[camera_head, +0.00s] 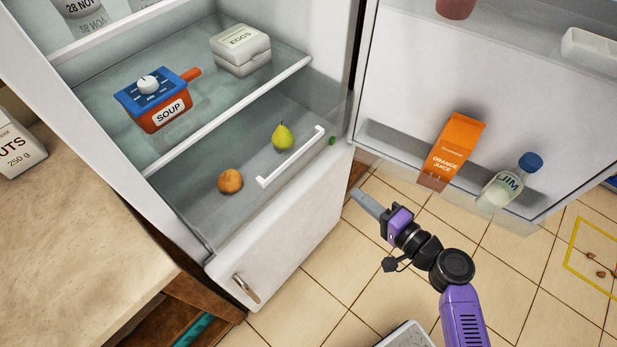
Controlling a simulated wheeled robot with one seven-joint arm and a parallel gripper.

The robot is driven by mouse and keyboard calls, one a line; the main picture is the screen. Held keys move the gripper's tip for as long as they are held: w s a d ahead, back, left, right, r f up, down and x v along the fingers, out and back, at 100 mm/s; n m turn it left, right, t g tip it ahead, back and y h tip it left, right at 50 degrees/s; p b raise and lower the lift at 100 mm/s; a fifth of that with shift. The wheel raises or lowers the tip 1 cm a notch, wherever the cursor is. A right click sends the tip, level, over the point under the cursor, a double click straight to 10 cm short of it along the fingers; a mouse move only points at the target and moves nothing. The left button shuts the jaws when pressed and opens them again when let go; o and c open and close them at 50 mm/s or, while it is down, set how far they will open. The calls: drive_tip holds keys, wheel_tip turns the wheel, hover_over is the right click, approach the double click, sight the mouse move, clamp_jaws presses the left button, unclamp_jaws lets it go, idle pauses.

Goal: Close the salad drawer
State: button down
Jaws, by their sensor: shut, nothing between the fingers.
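The salad drawer (250,160) is a see-through bin low in the fridge, below the glass shelf. Its white bar handle (291,158) runs slantwise near the fridge's front edge. A green pear (283,136) and an orange-brown round fruit (230,181) show in the drawer area. The drawer's clear edges are faint, so I cannot tell exactly how far it stands out. My gripper (358,197) is shut and empty. In the picture it is right of and below the handle, apart from it, in front of the fridge.
The fridge door (400,105) stands open at the right, with an orange juice carton (455,147) and a bottle (508,183) in its rack. A lower white door (285,235) is shut. A counter (70,240) stands left. Tiled floor (320,285) is free in front.

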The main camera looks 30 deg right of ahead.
drive_tip(key=s+a+r+t+y, duration=0.1)
drive_tip(key=a+r+y, duration=0.1)
drive_tip(key=a+y, duration=0.15)
drive_tip(key=p, duration=0.3)
approach(296, 165)
drive_tip(key=x, duration=0.6)
drive_tip(key=shift+w+a+r, duration=0.2)
drive_tip(key=shift+w+a, duration=0.05)
drive_tip(key=shift+w, duration=0.1)
drive_tip(key=shift+w, duration=0.1)
drive_tip(key=b+x, duration=0.9)
drive_tip(key=x, duration=0.9)
drive_tip(key=shift+d, duration=0.15)
drive_tip(key=shift+w+r, duration=0.2)
drive_tip(key=shift+w, duration=0.05)
